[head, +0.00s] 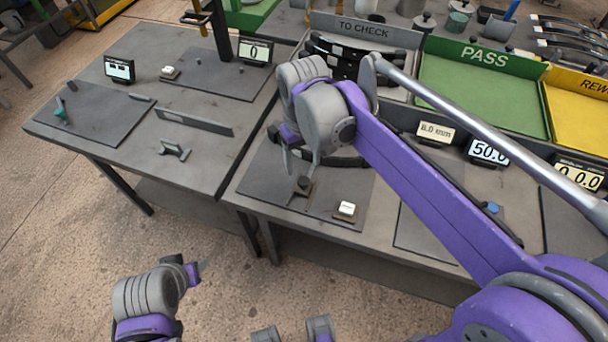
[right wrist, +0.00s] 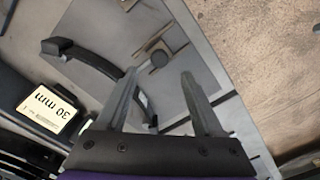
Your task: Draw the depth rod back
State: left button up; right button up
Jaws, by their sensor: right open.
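My right gripper (head: 301,168) is open and points down over a grey mat on the near bench. A dark curved leaf spring (right wrist: 85,60) lies beside the fixture, partly hidden by a finger. My left gripper (head: 196,272) is low over the floor, away from the benches; its opening is unclear.
A white button block (head: 346,209) sits right of the fixture. A 30 mm sign (right wrist: 50,110) stands behind the mat. The TO CHECK rack (head: 365,28), green PASS tray (head: 470,95) and yellow tray (head: 575,110) stand at the back. Another bench (head: 205,150) is left.

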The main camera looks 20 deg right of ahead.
aim_at(304, 180)
notch_tip(304, 180, down, 7)
jog(key=shift+r, duration=0.1)
dwell(0.3)
grip_shut()
dwell(1.3)
